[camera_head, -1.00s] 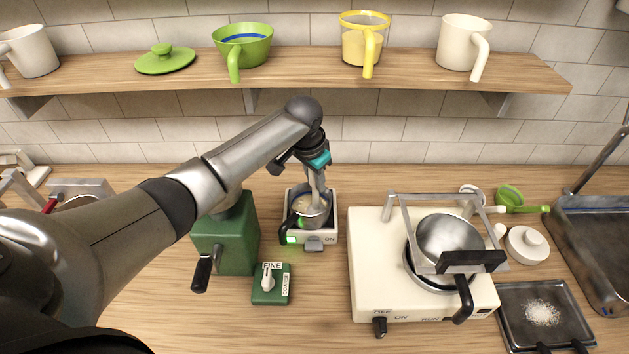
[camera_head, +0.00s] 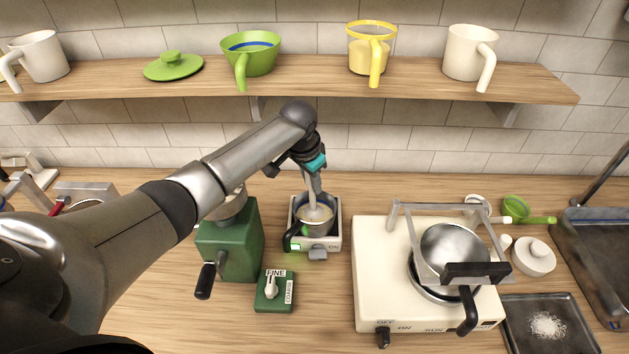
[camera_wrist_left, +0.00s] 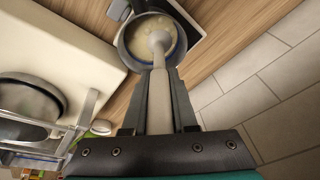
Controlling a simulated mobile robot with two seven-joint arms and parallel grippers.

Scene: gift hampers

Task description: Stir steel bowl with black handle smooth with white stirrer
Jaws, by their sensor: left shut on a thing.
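The steel bowl with a black handle (camera_head: 330,224) stands on a small white device with a green light, at the middle of the counter. It holds a pale cream-coloured liquid with lumps, seen in the left wrist view (camera_wrist_left: 124,40). My left gripper (camera_head: 313,172) is above the bowl, shut on the white stirrer (camera_head: 313,190). In the left wrist view the stirrer (camera_wrist_left: 159,95) runs between the fingers and its head dips into the liquid. My right gripper is not in view.
A green grinder (camera_head: 232,245) and a green FINE/COARSE switch box (camera_head: 272,303) stand left and in front. A white stove (camera_head: 375,270) with a steel pan (camera_head: 447,245) is to the right. A shelf (camera_head: 310,85) with cups runs above.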

